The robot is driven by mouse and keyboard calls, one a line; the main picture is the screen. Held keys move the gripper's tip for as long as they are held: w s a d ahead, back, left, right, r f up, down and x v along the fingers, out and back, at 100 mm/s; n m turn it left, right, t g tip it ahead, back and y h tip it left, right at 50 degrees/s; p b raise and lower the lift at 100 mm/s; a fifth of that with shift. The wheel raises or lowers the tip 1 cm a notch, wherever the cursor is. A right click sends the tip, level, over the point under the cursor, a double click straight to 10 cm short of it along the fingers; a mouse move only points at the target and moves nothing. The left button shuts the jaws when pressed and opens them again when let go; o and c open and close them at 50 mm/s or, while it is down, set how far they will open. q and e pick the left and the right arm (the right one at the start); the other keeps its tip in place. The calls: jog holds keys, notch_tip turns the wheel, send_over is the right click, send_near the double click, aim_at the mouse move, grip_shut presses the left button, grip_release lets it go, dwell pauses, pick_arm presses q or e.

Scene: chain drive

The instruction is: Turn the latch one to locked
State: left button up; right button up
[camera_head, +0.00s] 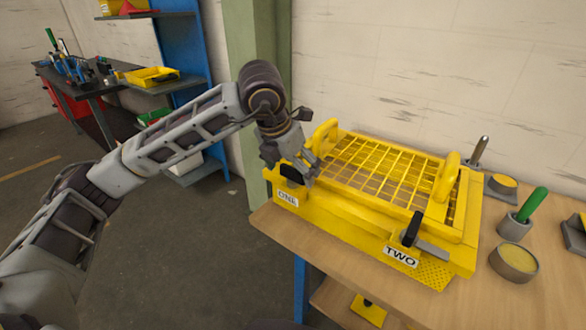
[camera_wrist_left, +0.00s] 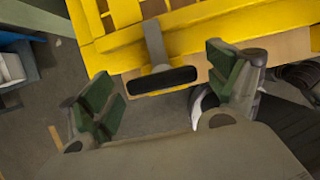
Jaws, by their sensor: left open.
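Latch one has a black handle (camera_wrist_left: 162,80) on a grey metal bar. In the left wrist view it lies between the two green-padded fingers of my left gripper (camera_wrist_left: 165,88), with a gap on each side. In the head view my left gripper (camera_head: 296,170) is over the left front corner of the yellow guard box (camera_head: 350,220), at the label ONE (camera_head: 288,198), and partly covers the black handle (camera_head: 291,175). Latch two, with a black upright handle (camera_head: 412,228) and a grey bar, is beside the label TWO (camera_head: 401,257). My right gripper is not seen.
The box has a yellow mesh lid (camera_head: 375,165) with two raised yellow handles. To its right on the wooden bench (camera_head: 535,290) stand a grey cup with a green-handled tool (camera_head: 532,205) and a round tin (camera_head: 514,261). A green post (camera_head: 252,70) rises behind the bench.

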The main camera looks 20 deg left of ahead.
pick_arm(q)
jog(key=v, duration=1.1)
jog(key=shift+r, duration=0.2)
jog(key=shift+s+a, duration=0.1)
jog(key=shift+s, duration=0.1)
